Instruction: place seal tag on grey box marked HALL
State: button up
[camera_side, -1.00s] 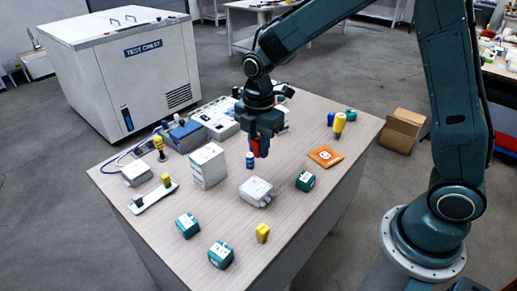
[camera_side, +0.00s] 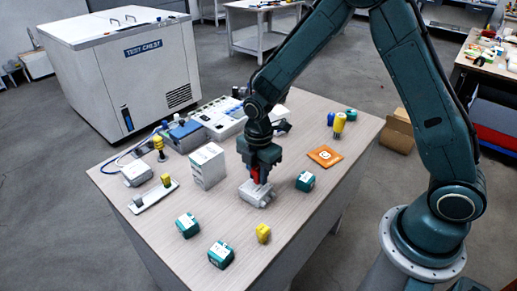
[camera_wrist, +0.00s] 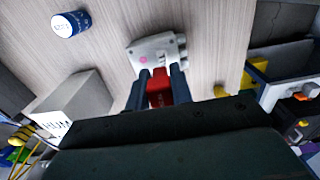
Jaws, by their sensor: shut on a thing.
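My gripper (camera_side: 257,172) is shut on a red seal tag (camera_wrist: 159,90), which sits between the two fingers in the wrist view. In the side view the tag hangs straight down at the grey box (camera_side: 256,194); I cannot tell whether it touches it. The grey box lies on the table, partly covered by my gripper. In the wrist view the box (camera_wrist: 158,45) lies just beyond the fingertips, with a pink dot on its near left part. I cannot read any marking on it.
A tall white box (camera_side: 208,166) stands left of my gripper. A blue labelled cylinder (camera_wrist: 70,23) shows in the wrist view. A teal block (camera_side: 306,181) and orange packet (camera_side: 325,156) lie to the right, a yellow block (camera_side: 263,233) in front.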

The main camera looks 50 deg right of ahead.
aim_at(258, 167)
jog(key=shift+f, duration=0.95)
jog(key=o, duration=0.9)
jog(key=shift+f, duration=0.1)
jog(key=shift+o, duration=0.2)
notch_tip(258, 167, up, 12)
jog(key=shift+f, duration=0.15)
jog(key=shift+r, duration=0.3)
